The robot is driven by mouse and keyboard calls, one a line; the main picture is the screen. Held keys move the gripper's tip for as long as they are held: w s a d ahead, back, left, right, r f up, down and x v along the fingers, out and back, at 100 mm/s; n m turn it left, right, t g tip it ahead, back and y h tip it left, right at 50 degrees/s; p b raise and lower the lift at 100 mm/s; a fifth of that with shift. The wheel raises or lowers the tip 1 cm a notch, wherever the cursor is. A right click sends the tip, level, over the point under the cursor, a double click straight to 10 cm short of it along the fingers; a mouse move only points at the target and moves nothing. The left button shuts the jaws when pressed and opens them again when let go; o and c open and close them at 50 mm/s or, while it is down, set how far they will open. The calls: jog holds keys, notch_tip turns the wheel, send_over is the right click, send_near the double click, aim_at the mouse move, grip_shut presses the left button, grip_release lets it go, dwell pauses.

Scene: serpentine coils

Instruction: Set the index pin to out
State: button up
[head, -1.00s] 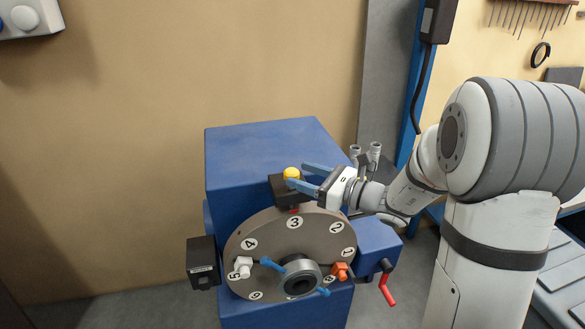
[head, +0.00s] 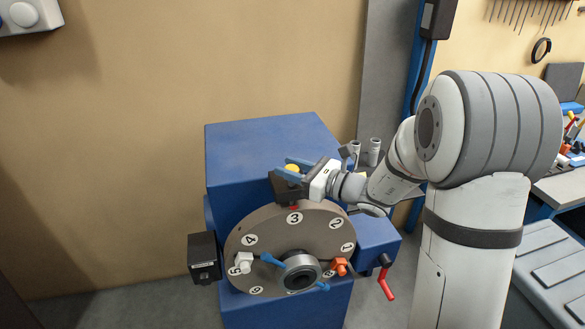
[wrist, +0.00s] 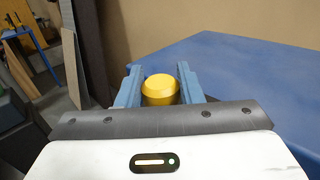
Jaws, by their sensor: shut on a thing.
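The index pin has a yellow knob (head: 292,169) on a black block (head: 287,190) at the top rim of the round grey dial plate (head: 262,222). My gripper (head: 296,166) reaches in from the right and is shut on the yellow knob. In the wrist view, the knob (wrist: 160,89) sits between my two blue fingers, which touch its sides. The pin's shaft below the knob is hidden. The number 3 is at the top of the dial, under a small red mark below the block.
The blue machine housing (head: 262,143) stands behind the dial. A white clamp (head: 243,262), an orange clamp (head: 340,266) and a blue-handled hub (head: 299,274) are on the dial's front. A red crank handle (head: 387,289) sticks out at the right. A black box (head: 203,258) is at the left.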

grip_shut()
jog(key=shift+w+r+p, duration=0.1)
jog(key=shift+r+p, duration=0.3)
jog(key=shift+r, duration=1)
jog(key=shift+o, duration=2.1)
grip_release()
jog(key=o, duration=0.3)
jog(key=shift+f, duration=0.1)
jog(key=b+v, duration=0.2)
jog(key=v, duration=0.6)
